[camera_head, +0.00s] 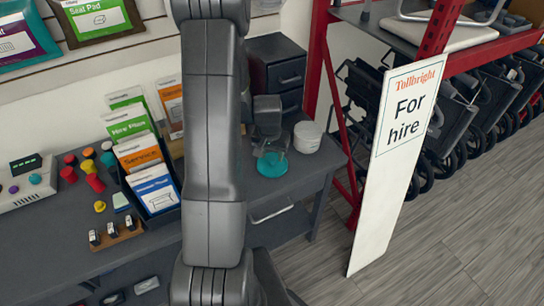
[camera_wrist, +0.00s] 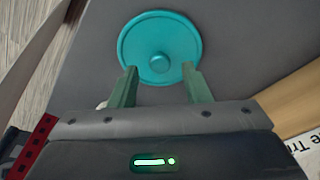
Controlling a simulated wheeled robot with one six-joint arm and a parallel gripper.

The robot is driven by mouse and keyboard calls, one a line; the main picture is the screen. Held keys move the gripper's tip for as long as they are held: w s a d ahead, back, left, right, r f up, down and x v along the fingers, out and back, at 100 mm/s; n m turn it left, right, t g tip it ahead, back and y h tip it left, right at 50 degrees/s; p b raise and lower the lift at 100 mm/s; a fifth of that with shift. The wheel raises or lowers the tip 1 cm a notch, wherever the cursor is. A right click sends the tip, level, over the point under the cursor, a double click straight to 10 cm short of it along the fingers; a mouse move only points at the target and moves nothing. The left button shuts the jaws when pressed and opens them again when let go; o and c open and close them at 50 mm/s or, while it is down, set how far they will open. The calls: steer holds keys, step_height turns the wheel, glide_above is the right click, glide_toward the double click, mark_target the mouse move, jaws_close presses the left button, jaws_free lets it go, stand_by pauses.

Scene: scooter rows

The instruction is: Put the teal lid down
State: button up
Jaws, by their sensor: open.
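The teal lid (camera_wrist: 160,42) is a round disc with a small knob in its middle. In the wrist view it lies flat on the dark grey counter (camera_wrist: 255,40), knob towards the camera. My gripper (camera_wrist: 160,80) is open, with its two green fingers apart on either side below the knob; nothing is between them. In the head view the teal lid (camera_head: 272,164) lies near the counter's right end, under my gripper (camera_head: 270,152), which is partly hidden by its own wrist. My arm hides the middle of the counter.
A white round tub (camera_head: 307,137) stands just right of the lid. A dark drawer unit (camera_head: 277,72) stands behind. A leaflet rack (camera_head: 150,175) is left of my arm. A tall "For hire" board (camera_head: 395,150) leans by the red shelving (camera_head: 325,90) at the right.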

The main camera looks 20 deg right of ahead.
mark_target(271, 168)
step_height(271, 168, up, 10)
steer(key=s+a, duration=0.1)
steer(key=shift+s, duration=0.1)
stand_by(0.4)
steer(key=f, duration=0.4)
steer(key=w+f, duration=0.1)
steer(key=f, duration=0.3)
steer(key=d+f, duration=0.1)
steer(key=f, duration=0.3)
steer(key=shift+w+d+f, duration=0.1)
steer(key=shift+w, duration=0.1)
steer(key=shift+r, duration=0.25)
steer(key=shift+f, duration=0.15)
